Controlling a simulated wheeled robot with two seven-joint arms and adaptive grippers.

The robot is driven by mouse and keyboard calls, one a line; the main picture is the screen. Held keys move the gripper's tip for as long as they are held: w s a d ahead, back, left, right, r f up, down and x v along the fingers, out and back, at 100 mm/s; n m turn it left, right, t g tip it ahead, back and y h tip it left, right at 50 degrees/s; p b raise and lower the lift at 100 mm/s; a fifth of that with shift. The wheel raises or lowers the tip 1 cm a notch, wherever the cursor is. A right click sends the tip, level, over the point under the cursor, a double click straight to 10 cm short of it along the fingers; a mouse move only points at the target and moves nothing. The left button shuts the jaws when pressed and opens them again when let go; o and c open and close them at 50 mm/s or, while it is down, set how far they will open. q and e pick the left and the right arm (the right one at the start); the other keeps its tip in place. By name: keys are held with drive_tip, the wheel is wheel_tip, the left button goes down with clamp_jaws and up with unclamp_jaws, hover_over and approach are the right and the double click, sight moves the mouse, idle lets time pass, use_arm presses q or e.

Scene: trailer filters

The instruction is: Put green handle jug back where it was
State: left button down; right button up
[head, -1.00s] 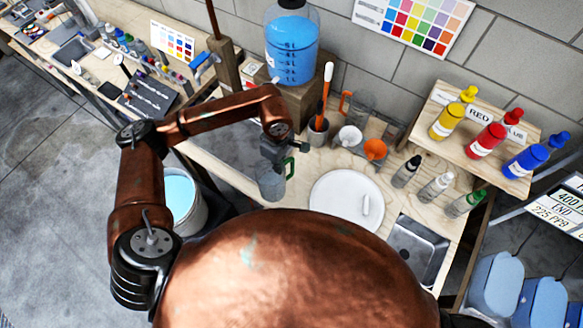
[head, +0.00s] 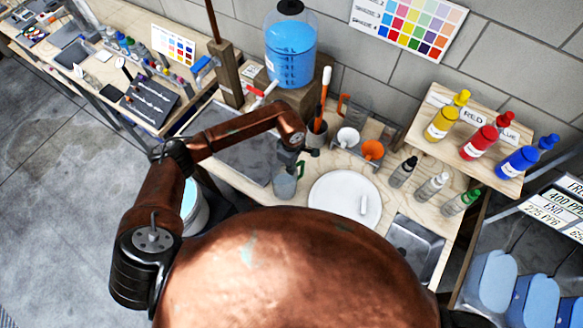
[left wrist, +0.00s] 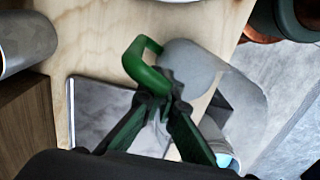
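The green handle jug (head: 284,186) is a clear grey jug hanging from my left gripper (head: 297,164) beside the white round plate. In the left wrist view the green handle (left wrist: 138,66) sits at the fingertips of my left gripper (left wrist: 166,98), which are closed together on it. The jug's pale body (left wrist: 192,66) extends right of the handle. I cannot tell whether its base touches the bench. A rack (head: 340,152) behind the plate holds a jug with an orange handle (head: 343,101), a white funnel and an orange funnel. My right gripper is not in view.
The white round plate (head: 335,205) lies right of the jug. A cup with an orange-handled tool (head: 322,100) stands behind it. A blue water container (head: 290,60) is at the back. Several small bottles (head: 432,187) and a grey metal sink (head: 412,245) are to the right.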

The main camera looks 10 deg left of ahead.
use_arm(q)
drive_tip(key=c, duration=2.7)
unclamp_jaws()
drive_tip(key=shift+f, duration=0.2)
drive_tip(key=o, duration=0.5)
drive_tip(key=shift+o, duration=0.2)
drive_tip(key=shift+r, duration=0.15)
drive_tip(key=shift+r, duration=0.25)
wheel_tip(320, 180, up, 12)
drive_tip(key=b, duration=0.2)
drive_tip(key=shift+w+f+b, duration=0.2)
drive_tip(key=shift+b, duration=0.15)
drive_tip(key=shift+d, duration=0.1)
